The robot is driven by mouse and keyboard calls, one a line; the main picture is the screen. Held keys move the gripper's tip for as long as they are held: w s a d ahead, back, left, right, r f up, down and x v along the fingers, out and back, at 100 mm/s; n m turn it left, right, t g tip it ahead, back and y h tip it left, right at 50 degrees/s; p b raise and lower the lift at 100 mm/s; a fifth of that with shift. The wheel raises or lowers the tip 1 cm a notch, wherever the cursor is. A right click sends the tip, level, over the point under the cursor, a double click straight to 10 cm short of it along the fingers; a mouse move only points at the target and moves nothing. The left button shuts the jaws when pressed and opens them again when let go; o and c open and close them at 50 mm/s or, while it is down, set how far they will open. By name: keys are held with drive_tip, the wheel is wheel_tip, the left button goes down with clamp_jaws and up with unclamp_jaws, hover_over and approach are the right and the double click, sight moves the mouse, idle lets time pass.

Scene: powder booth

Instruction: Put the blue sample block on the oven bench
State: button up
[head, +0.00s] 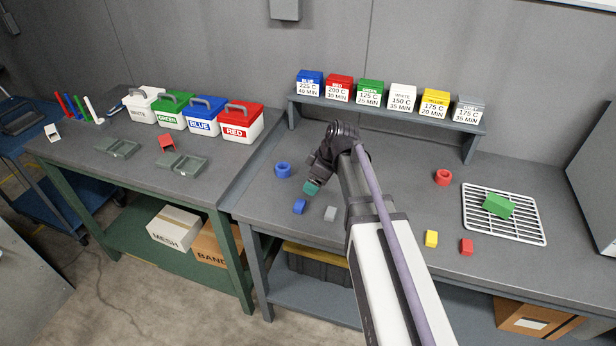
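A small blue block (300,206) lies on the right-hand grey bench (400,190), near its front left. It is likely the blue sample block. My gripper (312,188) is just above and behind it in the picture, pointing down. A teal piece shows at the gripper's tip; I cannot tell whether it is part of the gripper or something held. The fingers are too small to read as open or shut. No label marks which surface is the oven bench.
Grey (330,213), yellow (431,239) and red (466,246) blocks lie along the bench front. A green block (498,205) is on a white rack (530,235). A shelf (380,112) holds labelled boxes.

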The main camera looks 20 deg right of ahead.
drive_tip(key=s+a+f+m+g+h, duration=0.1)
drive_tip(key=s+a+m+g+h, duration=0.1)
drive_tip(key=s+m, duration=0.9)
drive_tip(key=s+a+h, duration=0.1)
drive_tip(key=s+a, duration=0.1)
drive_tip(key=s, duration=0.3)
drive_tip(key=shift+s+f+g+h, duration=0.2)
drive_tip(key=shift+g+h, duration=0.1)
drive_tip(key=shift+h, duration=0.1)
